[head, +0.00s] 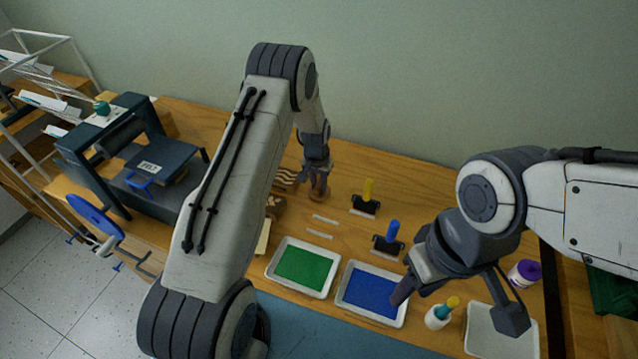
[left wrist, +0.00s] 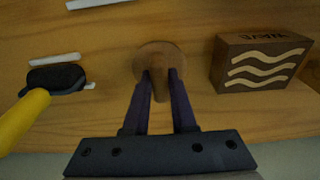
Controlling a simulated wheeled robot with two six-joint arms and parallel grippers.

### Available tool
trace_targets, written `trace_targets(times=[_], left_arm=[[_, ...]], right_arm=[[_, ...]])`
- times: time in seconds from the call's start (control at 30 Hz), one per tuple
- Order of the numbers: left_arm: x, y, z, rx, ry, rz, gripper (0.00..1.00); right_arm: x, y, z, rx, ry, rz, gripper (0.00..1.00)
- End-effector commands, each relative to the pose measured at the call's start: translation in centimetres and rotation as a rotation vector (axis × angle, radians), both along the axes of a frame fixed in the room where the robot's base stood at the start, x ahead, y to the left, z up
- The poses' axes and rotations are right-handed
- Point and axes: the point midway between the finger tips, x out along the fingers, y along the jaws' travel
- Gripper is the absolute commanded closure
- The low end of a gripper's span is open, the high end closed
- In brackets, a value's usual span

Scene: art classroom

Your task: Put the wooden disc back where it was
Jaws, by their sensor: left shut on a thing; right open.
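The wooden disc (left wrist: 160,58) is round and brown, with an upright grip. My left gripper (left wrist: 160,77) has its two fingers shut on that grip. In the head view the disc (head: 318,193) shows below my left gripper (head: 317,180), low over the back of the wooden table. I cannot tell whether it touches the tabletop. My right gripper (head: 455,303) is open, above the front right of the table, with its fingers apart near the blue tray.
A wave-patterned block (left wrist: 262,65) stands right of the disc in the wrist view; a yellow-handled roller (left wrist: 40,100) lies left. A press (head: 150,165) stands left.

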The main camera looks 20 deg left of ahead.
Motion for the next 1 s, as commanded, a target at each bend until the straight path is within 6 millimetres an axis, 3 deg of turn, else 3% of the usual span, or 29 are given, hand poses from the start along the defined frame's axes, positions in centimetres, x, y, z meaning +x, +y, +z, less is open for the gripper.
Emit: trace_targets(times=[0.43,0.47,0.53,0.83,1.0], left_arm=[[0.0,0.0,-1.1,0.0,-0.001,0.0,1.0],[0.0,0.0,-1.0,0.0,-0.001,0.0,0.72],[0.0,0.0,-0.9,0.0,-0.001,0.0,0.46],[0.0,0.0,-0.9,0.0,-0.001,0.001,0.46],[0.0,0.0,0.2,0.0,-0.003,0.001,0.46]], right_arm=[[0.0,0.0,-0.3,0.0,0.0,0.0,0.55],[0.0,0.0,-0.2,0.0,0.0,0.0,0.55],[0.0,0.0,-0.1,0.0,0.0,0.0,0.55],[0.0,0.0,-0.1,0.0,0.0,0.0,0.55],[0.0,0.0,-0.1,0.0,0.0,0.0,0.55]])
